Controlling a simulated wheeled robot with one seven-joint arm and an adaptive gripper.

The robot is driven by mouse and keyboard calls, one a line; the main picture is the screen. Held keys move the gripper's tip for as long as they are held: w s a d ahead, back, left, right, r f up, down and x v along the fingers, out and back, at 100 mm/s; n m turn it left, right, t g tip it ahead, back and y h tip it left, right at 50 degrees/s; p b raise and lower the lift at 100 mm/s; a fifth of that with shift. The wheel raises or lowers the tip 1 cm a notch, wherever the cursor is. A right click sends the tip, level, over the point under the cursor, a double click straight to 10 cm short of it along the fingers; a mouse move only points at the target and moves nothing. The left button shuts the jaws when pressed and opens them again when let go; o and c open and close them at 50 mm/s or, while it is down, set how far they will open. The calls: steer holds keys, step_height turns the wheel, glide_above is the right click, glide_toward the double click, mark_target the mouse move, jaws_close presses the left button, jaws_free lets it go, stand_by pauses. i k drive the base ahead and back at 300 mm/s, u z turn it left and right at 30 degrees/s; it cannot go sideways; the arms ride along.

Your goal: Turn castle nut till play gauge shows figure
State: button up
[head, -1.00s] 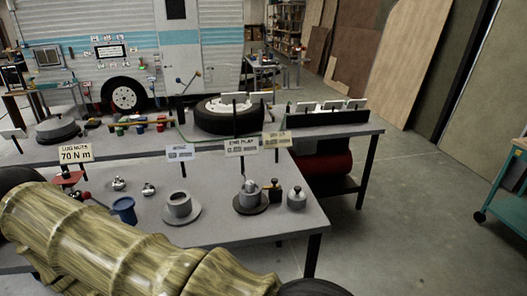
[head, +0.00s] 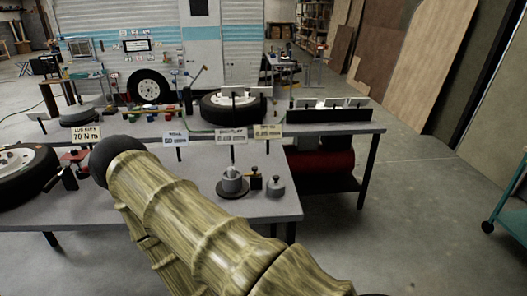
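The figure on that card is too small to read. A small dark block with a brass-coloured top (head: 256,178) stands right of the hub, and a grey lidded pot (head: 275,186) stands beyond it. I cannot make out the castle nut or the play gauge for certain. My wood-patterned arm crosses the lower middle and covers part of the bench. My gripper's fingers do not show.
A "70 N m" lug nuts card (head: 84,134) and a wheel (head: 24,174) are at the left. The rear bench (head: 330,129) carries a tyre (head: 233,107) and white cards. A red tank (head: 322,161) sits beneath. Floor at the right is clear, with a teal cart (head: 509,205) at the edge.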

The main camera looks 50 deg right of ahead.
mark_target(231, 170)
steer(key=z, duration=1.05)
steer(key=i, duration=0.1)
steer(key=u, duration=0.05)
